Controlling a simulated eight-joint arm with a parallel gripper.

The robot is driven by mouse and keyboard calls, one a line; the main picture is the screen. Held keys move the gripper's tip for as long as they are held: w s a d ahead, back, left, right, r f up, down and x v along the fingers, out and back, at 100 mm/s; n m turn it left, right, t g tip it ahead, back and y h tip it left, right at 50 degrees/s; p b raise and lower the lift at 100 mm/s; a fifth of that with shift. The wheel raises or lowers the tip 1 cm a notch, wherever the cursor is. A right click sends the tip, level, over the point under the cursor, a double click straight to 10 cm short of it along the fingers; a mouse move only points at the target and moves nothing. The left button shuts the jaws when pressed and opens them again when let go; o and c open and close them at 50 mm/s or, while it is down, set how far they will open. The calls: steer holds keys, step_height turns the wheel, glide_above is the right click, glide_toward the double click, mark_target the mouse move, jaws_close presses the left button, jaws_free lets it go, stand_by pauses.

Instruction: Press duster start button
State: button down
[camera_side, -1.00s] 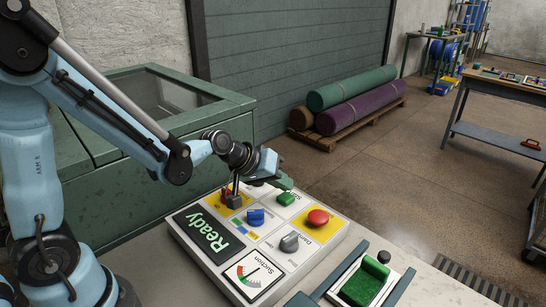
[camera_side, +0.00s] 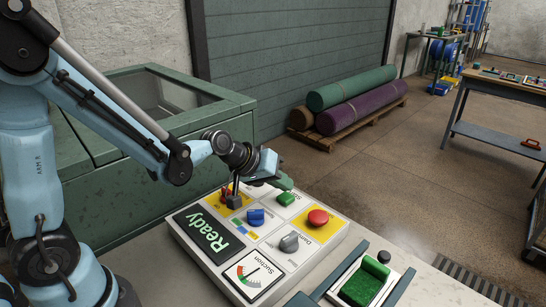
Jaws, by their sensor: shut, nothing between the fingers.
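A white control panel (camera_side: 232,282) lies on the bench, with a dark screen (camera_side: 208,237) reading "Ready" in green. The green start button (camera_side: 285,198) sits at the panel's back edge beside a partly hidden label. My gripper (camera_side: 234,202) is shut and empty, pointing down over the back left of the panel. It is to the left of the green button, close to a yellow square with a red part mostly hidden behind the fingers. I cannot tell whether the fingertips touch the panel.
The panel also has a blue knob (camera_side: 256,216), a grey knob (camera_side: 289,242), a red mushroom button (camera_side: 318,217) and a suction gauge (camera_side: 252,277). A tray with a green brush-like piece (camera_side: 364,283) lies to the right. A green machine (camera_side: 150,205) stands behind.

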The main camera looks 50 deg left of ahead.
mark_target(282, 197)
steer(key=shift+f, duration=0.1)
steer(key=shift+f, duration=0.3)
steer(key=shift+f, duration=0.5)
stand_by(0.7)
stand_by(0.3)
steer(key=shift+r, duration=0.95)
steer(key=shift+r, duration=0.1)
steer(key=shift+r, duration=2.4)
